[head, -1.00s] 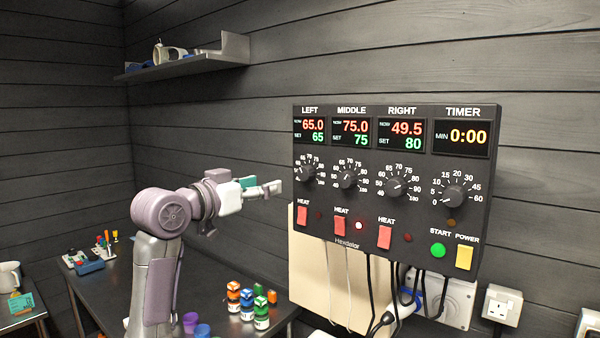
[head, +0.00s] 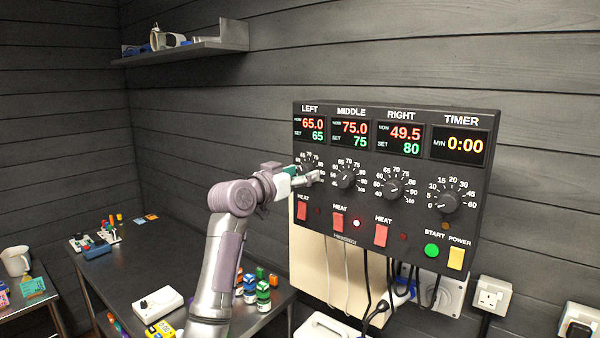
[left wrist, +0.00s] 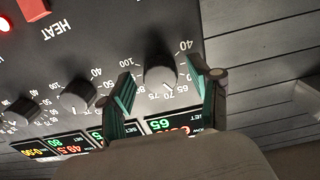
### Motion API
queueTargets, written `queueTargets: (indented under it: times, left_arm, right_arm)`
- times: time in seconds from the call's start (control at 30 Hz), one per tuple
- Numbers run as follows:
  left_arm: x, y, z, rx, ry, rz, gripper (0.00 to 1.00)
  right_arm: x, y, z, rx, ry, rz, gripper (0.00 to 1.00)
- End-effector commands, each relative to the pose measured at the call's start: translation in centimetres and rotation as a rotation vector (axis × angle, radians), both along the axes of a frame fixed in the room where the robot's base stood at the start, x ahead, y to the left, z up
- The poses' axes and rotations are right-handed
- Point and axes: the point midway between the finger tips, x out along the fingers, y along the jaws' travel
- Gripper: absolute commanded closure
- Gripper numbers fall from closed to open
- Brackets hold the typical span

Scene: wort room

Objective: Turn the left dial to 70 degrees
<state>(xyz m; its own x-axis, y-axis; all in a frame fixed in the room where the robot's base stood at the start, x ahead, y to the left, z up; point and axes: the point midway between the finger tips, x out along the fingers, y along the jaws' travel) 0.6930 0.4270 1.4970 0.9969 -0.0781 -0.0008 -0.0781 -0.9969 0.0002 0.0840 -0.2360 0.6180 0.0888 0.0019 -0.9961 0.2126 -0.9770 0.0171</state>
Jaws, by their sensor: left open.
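The control panel (head: 330,234) hangs on the wall, with the left dial under the LEFT display (head: 309,128), which reads now 65.0 and set 65. In the head view my left gripper (head: 314,177) is at the left dial and hides most of it. In the left wrist view the left dial (left wrist: 160,72) is a dark round knob between the two teal fingertips of my open left gripper (left wrist: 165,80). The fingers stand on either side of the knob; I cannot tell whether they touch it. My right gripper is not in view.
The middle dial (head: 346,179) sits close to the right of the left dial, and it shows near a finger in the left wrist view (left wrist: 78,97). The red heat switch (head: 302,210) is below. Cables hang under the panel. A dark table (head: 120,275) with small bottles stands below left.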

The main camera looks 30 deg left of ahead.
Motion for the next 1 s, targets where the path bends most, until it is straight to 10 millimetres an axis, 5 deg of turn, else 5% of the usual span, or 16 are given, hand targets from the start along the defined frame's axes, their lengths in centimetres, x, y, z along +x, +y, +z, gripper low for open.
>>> queueTargets:
  times: [0.1,0.43,1.0]
  left_arm:
    - [0.0,0.0,0.0,0.000,0.000,0.000,0.41]
    - [0.0,0.0,0.0,0.000,0.000,0.000,0.96]
    - [-0.1,0.1,-0.2,0.212,-0.017,0.002,0.97]
  right_arm:
    - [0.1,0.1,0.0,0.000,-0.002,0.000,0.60]
    - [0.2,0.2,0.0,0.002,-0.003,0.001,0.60]
    - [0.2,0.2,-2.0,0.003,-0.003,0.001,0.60]
